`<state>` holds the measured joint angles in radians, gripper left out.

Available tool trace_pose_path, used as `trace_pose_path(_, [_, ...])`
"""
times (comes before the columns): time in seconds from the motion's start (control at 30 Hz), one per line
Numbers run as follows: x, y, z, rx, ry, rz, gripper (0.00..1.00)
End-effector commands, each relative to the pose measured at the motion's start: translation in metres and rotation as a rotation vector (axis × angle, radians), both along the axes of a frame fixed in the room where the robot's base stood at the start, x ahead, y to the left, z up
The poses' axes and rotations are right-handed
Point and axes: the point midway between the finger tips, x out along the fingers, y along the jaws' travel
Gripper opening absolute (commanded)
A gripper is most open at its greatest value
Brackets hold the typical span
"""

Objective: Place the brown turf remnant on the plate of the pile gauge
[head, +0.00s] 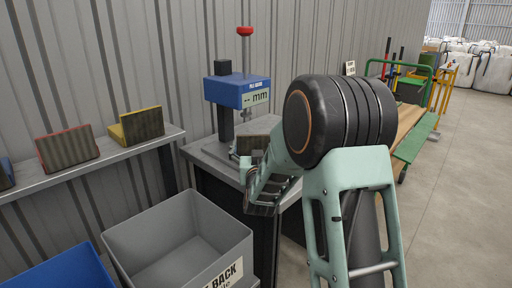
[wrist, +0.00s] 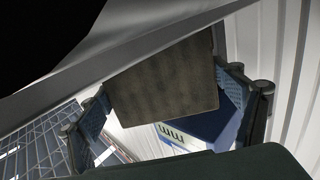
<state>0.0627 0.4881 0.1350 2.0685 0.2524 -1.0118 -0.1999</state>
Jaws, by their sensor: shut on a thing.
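The pile gauge stands on a grey bench, with a blue head (head: 238,91) marked mm, a dark column and a red knob on top. Its grey plate (head: 217,150) lies below the head. My gripper (head: 255,160) is at the plate's right side, partly hidden by my own arm. In the wrist view, the brown turf remnant (wrist: 165,82) is between my two blue-padded fingers (wrist: 168,115), tilted, with the gauge's blue head (wrist: 205,122) behind it. The remnant also shows as a small dark brown piece (head: 252,144) in the head view. Whether it touches the plate is unclear.
A shelf on the left holds a red-edged turf piece (head: 67,150), a yellow-edged one (head: 138,127) and a blue-edged one at the picture edge. A grey bin (head: 125,235) and a blue bin (head: 62,272) stand in front.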

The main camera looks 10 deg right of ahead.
Motion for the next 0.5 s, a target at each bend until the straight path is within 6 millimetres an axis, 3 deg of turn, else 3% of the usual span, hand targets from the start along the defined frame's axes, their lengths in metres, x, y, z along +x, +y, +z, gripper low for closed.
trace_pose_path(0.13, [0.0002, 0.0, -0.0038, 0.0, -0.001, 0.0, 0.6])
trace_pose_path(0.17, [0.0001, -0.0001, -0.0025, 0.0, 0.0, 0.0, 0.89])
trace_pose_path(0.27, [0.0001, -0.0001, -0.0023, 0.0, 0.0, 0.0, 1.0])
trace_pose_path(0.5, [0.0002, -0.0002, -0.0023, 0.0, 0.0, 0.0, 1.0])
